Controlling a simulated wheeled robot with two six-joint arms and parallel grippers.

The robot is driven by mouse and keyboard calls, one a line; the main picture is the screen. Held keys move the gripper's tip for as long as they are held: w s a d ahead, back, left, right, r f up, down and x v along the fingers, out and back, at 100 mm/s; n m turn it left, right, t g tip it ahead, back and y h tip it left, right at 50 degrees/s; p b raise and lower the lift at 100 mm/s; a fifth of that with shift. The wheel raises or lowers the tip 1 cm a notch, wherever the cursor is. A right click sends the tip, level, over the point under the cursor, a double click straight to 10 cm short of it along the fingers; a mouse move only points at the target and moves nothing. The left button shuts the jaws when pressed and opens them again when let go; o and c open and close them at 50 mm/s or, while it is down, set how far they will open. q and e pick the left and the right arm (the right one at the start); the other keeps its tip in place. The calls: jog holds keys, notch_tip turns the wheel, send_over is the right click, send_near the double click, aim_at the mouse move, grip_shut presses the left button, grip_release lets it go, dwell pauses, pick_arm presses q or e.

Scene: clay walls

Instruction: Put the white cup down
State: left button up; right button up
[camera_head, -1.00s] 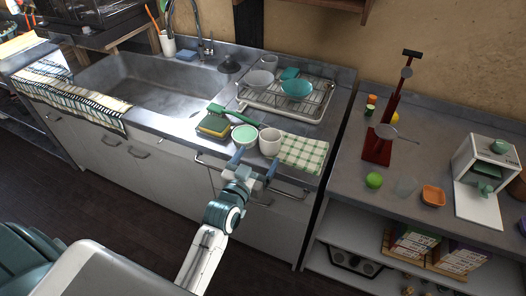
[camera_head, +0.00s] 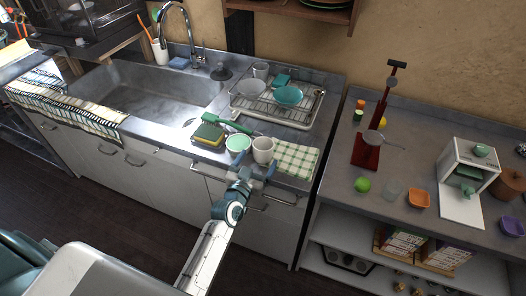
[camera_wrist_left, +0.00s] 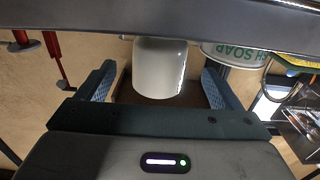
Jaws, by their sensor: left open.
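The white cup (camera_head: 263,150) stands upright on the counter near its front edge, between a white tub with green contents (camera_head: 239,143) and a checked cloth. My left gripper (camera_head: 254,166) is open at the counter's front edge, just in front of the cup. In the left wrist view, which is upside down, the cup (camera_wrist_left: 160,68) shows between the two blue fingers of the left gripper (camera_wrist_left: 158,86), with a gap on each side. My right gripper is not in view.
The tub, lettered SOAP (camera_wrist_left: 234,52), stands close beside the cup. A sponge (camera_head: 208,134) and green brush (camera_head: 234,125) lie left of it. The checked cloth (camera_head: 296,159) lies right. A dish rack (camera_head: 300,114) stands behind. The sink (camera_head: 150,95) is further left.

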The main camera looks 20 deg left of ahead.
aim_at(260, 156)
pick_arm(q)
jog(key=w, duration=0.5)
jog(key=shift+d+r+p, duration=0.1)
jog(key=shift+d+p, duration=0.05)
jog(key=shift+p, duration=0.2)
jog(key=shift+s+r, duration=0.1)
jog(key=shift+c, duration=0.9)
jog(key=c, duration=1)
